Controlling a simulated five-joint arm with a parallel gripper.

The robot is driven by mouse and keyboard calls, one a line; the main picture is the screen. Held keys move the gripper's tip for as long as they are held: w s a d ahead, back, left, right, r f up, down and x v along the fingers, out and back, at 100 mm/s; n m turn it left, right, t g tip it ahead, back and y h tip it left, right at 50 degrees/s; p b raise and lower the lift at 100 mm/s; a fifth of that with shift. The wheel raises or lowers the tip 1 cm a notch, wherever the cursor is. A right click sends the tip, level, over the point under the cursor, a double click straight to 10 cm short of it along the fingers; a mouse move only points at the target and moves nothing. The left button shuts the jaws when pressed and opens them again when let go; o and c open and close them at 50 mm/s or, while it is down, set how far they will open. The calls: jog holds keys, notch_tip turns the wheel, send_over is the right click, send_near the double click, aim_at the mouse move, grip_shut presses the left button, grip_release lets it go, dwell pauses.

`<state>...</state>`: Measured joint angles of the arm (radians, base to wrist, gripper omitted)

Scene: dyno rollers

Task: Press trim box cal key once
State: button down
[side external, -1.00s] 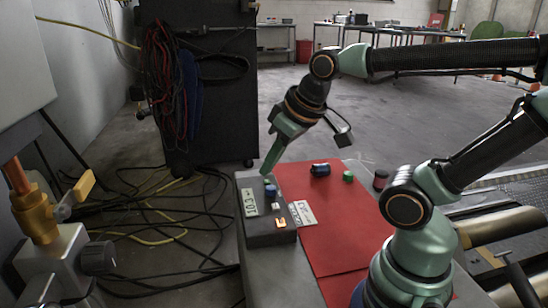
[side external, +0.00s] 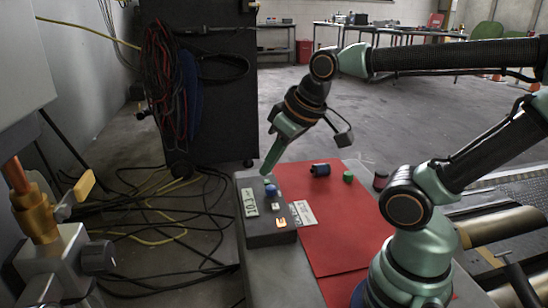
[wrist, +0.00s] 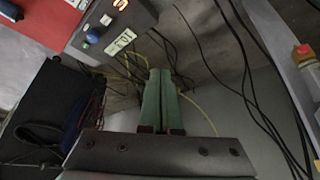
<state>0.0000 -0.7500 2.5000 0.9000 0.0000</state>
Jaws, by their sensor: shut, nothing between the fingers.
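The trim box (side external: 258,238) is a dark grey box at the near left end of the bench. Its top bears a pale number display (side external: 250,203), a blue knob (side external: 270,190), a small white key (side external: 275,206) and a lit orange switch (side external: 281,223). I cannot read which is marked cal. The white key also shows in the wrist view (wrist: 106,20), at the upper left. My gripper (side external: 265,173) is shut and empty, its tips pointing down by the box's far end near the blue knob. In the wrist view the fingertips (wrist: 159,72) are together, beside the box's display edge.
A red mat (side external: 335,240) lies right of the box, with a white label card (side external: 303,213), a dark blue cylinder (side external: 320,170) and a green cap (side external: 348,177). A black cabinet (side external: 205,110) stands behind. Cables (side external: 180,225) lie on the floor at left.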

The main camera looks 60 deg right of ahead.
jog(key=m+g, duration=0.6)
jog(key=m, duration=2.1)
send_over(281, 221)
notch_tip(281, 221, down, 6)
jog(key=shift+r, duration=0.15)
notch_tip(281, 221, down, 14)
jog(key=shift+f, duration=0.1)
